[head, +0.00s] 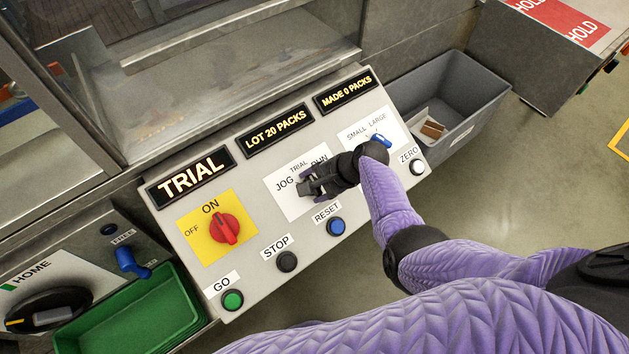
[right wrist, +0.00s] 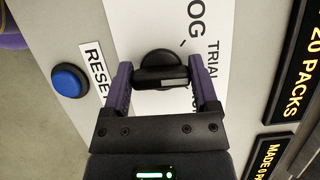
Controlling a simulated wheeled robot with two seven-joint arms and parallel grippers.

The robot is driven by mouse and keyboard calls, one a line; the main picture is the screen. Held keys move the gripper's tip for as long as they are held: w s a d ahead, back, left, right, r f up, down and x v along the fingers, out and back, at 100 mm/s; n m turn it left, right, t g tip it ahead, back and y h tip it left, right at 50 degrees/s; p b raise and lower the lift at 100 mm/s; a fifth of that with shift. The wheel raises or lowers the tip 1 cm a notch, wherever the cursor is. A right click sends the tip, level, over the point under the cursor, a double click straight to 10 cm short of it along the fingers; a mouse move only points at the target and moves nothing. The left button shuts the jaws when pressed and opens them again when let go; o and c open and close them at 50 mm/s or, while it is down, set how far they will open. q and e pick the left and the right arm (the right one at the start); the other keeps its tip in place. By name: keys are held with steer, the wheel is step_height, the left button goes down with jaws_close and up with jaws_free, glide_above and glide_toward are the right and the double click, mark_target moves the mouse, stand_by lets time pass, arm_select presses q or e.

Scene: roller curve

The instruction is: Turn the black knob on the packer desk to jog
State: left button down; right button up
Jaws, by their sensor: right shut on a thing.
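The black knob (right wrist: 160,76) sits on a white label plate with JOG, TRIAL and RUN on the packer desk (head: 262,268). My right gripper (head: 308,186) is over it in the head view and hides most of it. In the right wrist view my right gripper (right wrist: 160,68) has its two purple fingers on either end of the knob's bar, shut on it. Which label the knob points to is hard to tell. The lit display (head: 191,176) reads TRIAL. My left gripper is not in view.
A red switch (head: 224,228) on yellow stands left of the knob. Below are green GO (head: 232,300), black STOP (head: 287,261) and blue RESET (head: 336,227) buttons. A blue SMALL/LARGE knob (head: 381,141) is close to my right wrist. A grey bin (head: 480,88) stands right of the desk.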

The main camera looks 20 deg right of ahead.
steer(key=n+g+h, duration=0.1)
steer(key=n, duration=0.3)
steer(key=shift+g, duration=0.4)
steer(key=shift+n+h+p, duration=0.3)
steer(key=shift+n+h, duration=0.1)
steer(key=shift+n, duration=0.6)
steer(key=shift+n+g+h, duration=0.3)
steer(key=shift+n+g, duration=0.1)
steer(key=shift+n, duration=0.9)
